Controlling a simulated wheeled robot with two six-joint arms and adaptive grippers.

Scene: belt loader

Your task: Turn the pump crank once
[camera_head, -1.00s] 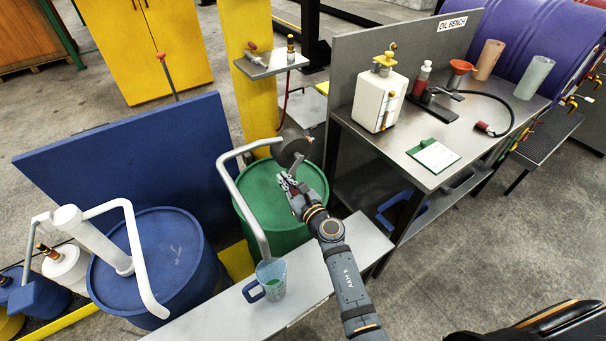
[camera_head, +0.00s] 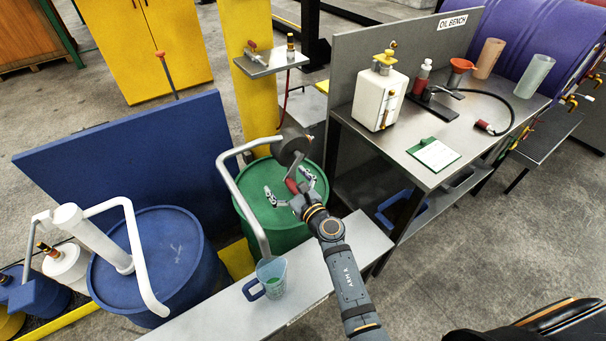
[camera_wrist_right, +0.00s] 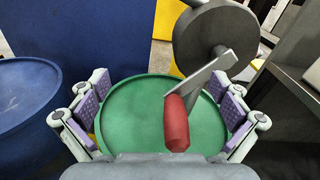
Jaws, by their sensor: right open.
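The pump on the green drum (camera_head: 258,190) has a dark round housing (camera_head: 290,147) with a grey crank arm (camera_wrist_right: 204,80) and a red crank handle (camera_head: 291,182). In the right wrist view, the red handle (camera_wrist_right: 177,123) hangs low, between the spread fingers. My right gripper (camera_head: 291,190) is open over the green drum, its fingers on either side of the handle and apart from it. A curved grey spout pipe (camera_head: 243,195) runs from the pump toward a clear jug (camera_head: 271,276) holding a little green liquid. My left gripper is not in view.
The jug stands on a grey shelf (camera_head: 330,262) in front of the drums. A blue drum (camera_head: 165,250) with a white pump is at left. The oil bench (camera_head: 395,150) with a white can and several items is at right.

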